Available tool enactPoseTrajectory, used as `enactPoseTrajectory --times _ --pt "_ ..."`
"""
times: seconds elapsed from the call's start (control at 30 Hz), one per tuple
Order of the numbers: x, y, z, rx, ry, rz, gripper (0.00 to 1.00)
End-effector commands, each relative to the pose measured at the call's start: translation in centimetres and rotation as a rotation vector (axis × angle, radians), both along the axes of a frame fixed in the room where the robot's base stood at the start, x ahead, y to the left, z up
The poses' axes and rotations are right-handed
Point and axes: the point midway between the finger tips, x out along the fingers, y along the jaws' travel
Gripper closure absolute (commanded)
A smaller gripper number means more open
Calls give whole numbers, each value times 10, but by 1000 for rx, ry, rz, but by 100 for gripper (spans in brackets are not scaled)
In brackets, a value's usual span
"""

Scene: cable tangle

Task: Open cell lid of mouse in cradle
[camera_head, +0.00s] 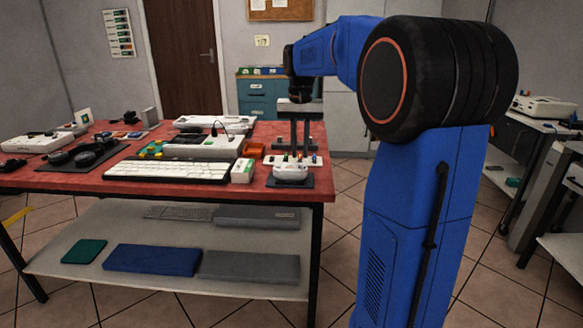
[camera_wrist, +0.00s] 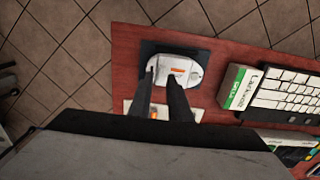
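The white mouse (camera_head: 290,173) sits in its dark cradle (camera_head: 268,183) at the right front corner of the red table. In the wrist view the mouse (camera_wrist: 184,64) shows a small orange mark on its upper face, and the cradle (camera_wrist: 147,46) lies flat around it. I cannot make out the edges of the cell lid. My gripper (camera_head: 293,148) points down above the mouse. In the wrist view its two fingers (camera_wrist: 161,70) are apart with nothing held between them, and they cover part of the mouse. I cannot tell whether the tips touch it.
A white keyboard (camera_head: 168,171) and a white-green box (camera_head: 242,170) stand left of the cradle. A pale strip with small coloured parts (camera_head: 312,160) lies just behind it. The table edge (camera_wrist: 130,35) is close to the cradle, with open floor beyond.

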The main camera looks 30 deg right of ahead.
Motion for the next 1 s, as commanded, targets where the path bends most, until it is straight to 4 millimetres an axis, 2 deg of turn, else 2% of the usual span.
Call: enactPoseTrajectory --times 0.37,1.0 --pt "0 0 -4 1 1 0 83" --pt "0 0 -30 1 1 0 83"
